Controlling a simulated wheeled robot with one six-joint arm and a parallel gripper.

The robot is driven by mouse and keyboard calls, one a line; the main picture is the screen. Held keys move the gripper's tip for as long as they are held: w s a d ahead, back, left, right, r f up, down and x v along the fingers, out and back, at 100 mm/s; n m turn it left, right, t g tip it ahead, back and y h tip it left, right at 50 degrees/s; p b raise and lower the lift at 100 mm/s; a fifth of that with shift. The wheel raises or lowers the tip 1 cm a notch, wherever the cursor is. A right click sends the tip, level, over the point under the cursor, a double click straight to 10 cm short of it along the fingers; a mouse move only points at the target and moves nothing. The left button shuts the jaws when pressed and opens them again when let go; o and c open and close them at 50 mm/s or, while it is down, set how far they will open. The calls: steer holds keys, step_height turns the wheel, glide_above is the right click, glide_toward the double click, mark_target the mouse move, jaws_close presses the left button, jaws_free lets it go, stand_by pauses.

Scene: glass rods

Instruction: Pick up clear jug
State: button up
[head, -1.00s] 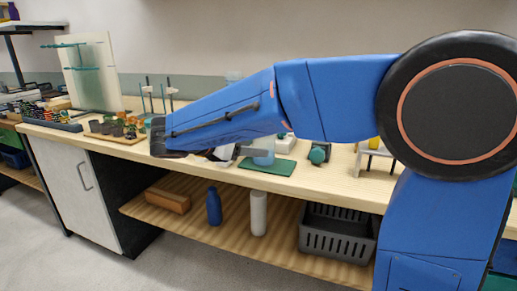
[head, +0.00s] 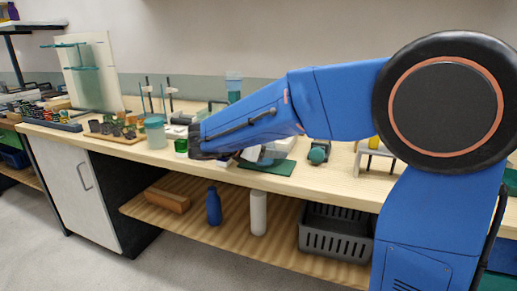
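A pale, see-through bluish vessel (head: 266,154) stands on the green mat (head: 284,168) near the bench's front edge. It may be the clear jug, but my arm partly covers it and no handle shows clearly. The end of my arm is at the dark wrist, and my gripper (head: 246,156) seems to be under the forearm, close to the vessel on the mat. Its fingers are too small and hidden to tell open from shut, or whether they touch the vessel.
A small green container (head: 181,147) stands left of my wrist. A tall teal cylinder (head: 233,88) stands behind my forearm. Dark cups on a board (head: 112,130) and a rack of coloured items lie further left. A dark-and-teal device (head: 318,153) stands right of the mat.

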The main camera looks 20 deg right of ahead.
steer(key=shift+c, duration=0.7)
steer(key=c, duration=0.7)
steer(key=shift+r, duration=0.15)
